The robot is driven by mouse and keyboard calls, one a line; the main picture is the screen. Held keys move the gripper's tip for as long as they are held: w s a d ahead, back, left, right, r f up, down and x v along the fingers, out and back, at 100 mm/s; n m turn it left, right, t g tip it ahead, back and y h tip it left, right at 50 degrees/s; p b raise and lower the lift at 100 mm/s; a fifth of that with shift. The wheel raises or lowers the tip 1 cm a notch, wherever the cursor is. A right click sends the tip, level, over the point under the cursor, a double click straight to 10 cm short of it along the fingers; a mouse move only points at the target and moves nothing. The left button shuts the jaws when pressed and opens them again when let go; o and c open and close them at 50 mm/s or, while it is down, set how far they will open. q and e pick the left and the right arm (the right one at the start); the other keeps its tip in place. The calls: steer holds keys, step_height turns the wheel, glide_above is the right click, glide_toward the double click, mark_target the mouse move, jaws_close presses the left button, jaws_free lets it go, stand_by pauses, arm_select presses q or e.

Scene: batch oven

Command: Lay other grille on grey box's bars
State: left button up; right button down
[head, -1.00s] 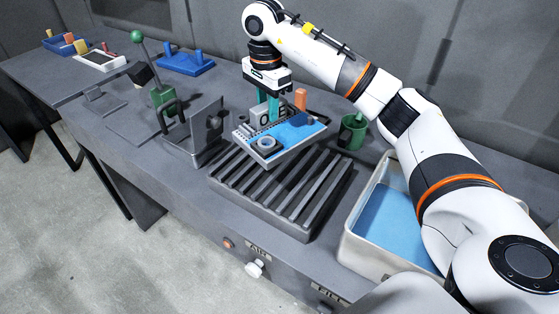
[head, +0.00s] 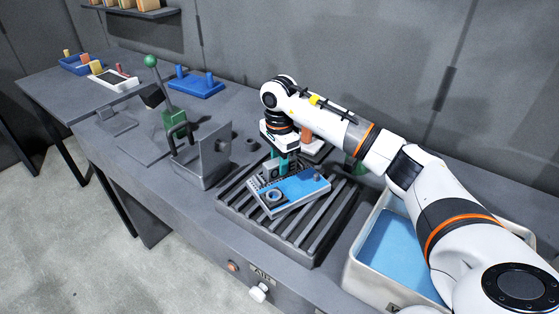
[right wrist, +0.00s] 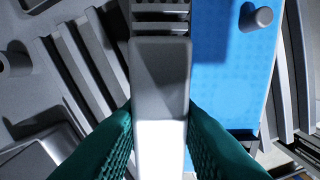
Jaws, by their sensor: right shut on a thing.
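The grille (head: 307,184) is a flat grey-rimmed piece with a blue panel, a round ring and a slotted grey part. My right gripper (head: 277,166) is shut on its upright grey block (right wrist: 160,85), with a teal finger on each side of it. The grille is over the bars of the grey box (head: 332,222), turned at an angle to them. I cannot tell whether it touches the bars. Part of the bars is hidden under the grille and my arm. My left gripper is not in view.
A cream bin (head: 357,253) with a blue bottom stands right of the grey box. A grey upright plate (head: 216,153) and a green-knobbed lever (head: 160,82) stand left. A green cup (head: 358,167) is partly hidden behind my arm. A blue pegged holder (head: 197,87) is farther back.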

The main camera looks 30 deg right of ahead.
steer(key=c, duration=1.1)
jaws_free()
steer(key=shift+f, duration=0.1)
steer(key=shift+r, duration=0.35)
step_height(320, 180, up, 12)
steer(key=shift+f+b, duration=0.2)
steer(key=shift+b, duration=0.7)
